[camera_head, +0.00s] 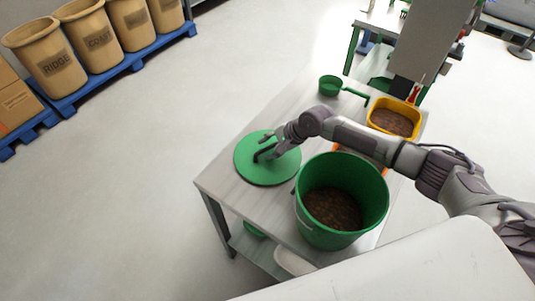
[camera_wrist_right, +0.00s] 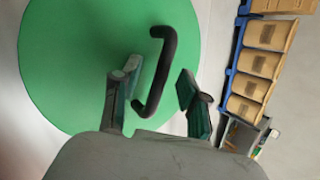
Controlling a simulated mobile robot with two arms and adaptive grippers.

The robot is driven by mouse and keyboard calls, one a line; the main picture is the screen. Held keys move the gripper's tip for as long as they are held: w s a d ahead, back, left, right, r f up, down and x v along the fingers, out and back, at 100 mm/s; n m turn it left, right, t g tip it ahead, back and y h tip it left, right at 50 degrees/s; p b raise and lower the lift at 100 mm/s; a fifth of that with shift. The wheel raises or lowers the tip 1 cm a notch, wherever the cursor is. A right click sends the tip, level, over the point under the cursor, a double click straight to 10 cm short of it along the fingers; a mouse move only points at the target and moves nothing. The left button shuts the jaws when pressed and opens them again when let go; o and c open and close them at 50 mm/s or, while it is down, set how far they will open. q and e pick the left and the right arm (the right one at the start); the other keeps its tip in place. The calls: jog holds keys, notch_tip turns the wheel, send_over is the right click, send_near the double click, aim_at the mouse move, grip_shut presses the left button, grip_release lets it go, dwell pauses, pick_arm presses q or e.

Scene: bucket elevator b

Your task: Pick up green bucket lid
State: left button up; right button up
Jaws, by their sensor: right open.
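The green bucket lid (camera_head: 251,173) is a round disc with a black bar handle (camera_head: 265,152). It lies flat at the left end of the table. In the right wrist view, the lid (camera_wrist_right: 80,60) fills much of the left side, and its handle (camera_wrist_right: 168,70) shows between the two fingers. My right gripper (camera_head: 270,146) is open over the lid; it also shows in the right wrist view (camera_wrist_right: 153,85). I cannot tell whether a finger touches the handle. My left gripper is not in view.
A green bucket (camera_head: 311,221) with brown granular contents stands right of the lid on the table (camera_head: 226,190). A yellow container (camera_head: 373,119) and a green scoop (camera_head: 330,86) are further back. Sacks (camera_head: 52,61) stand on a blue pallet (camera_head: 128,65) far left.

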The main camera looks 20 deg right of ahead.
grip_shut()
jog(key=shift+r, duration=0.15)
